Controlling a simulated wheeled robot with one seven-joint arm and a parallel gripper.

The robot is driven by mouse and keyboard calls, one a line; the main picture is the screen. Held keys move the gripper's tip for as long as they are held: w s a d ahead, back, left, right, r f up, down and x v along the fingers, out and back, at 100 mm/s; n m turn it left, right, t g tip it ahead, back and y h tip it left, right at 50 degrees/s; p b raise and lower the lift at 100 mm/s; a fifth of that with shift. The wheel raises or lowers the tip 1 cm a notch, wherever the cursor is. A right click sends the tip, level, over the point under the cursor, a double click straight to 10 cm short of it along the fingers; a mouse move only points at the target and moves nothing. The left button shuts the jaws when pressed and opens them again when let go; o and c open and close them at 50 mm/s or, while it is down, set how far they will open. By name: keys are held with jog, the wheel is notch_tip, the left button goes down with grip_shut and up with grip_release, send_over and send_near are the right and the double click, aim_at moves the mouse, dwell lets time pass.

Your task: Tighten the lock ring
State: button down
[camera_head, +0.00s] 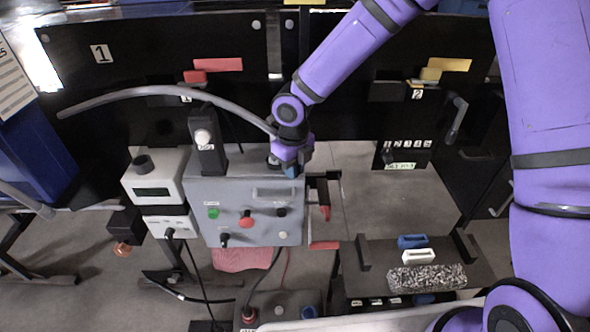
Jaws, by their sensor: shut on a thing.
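My gripper (287,163) reaches down from the upper right to the top right edge of the grey control box (215,191). It is shut on a small dark and silver round fitting, which I take to be the lock ring (273,161). My wrist and fingers cover most of the ring, so its thread and seating cannot be seen. A grey curved hose (170,92) runs from the far left and ends at my wrist, just above the box top.
The box front has a red knob (246,218) and a green button (213,213).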

jog(key=shift+w+d+n, duration=0.15)
jog(key=shift+n, duration=0.15)
dwell(0.4)
jog(key=c, duration=1.2)
grip_release()
jog(key=shift+o, duration=0.2)
notch_tip(320, 180, up, 11)
jog(key=shift+f, duration=0.1)
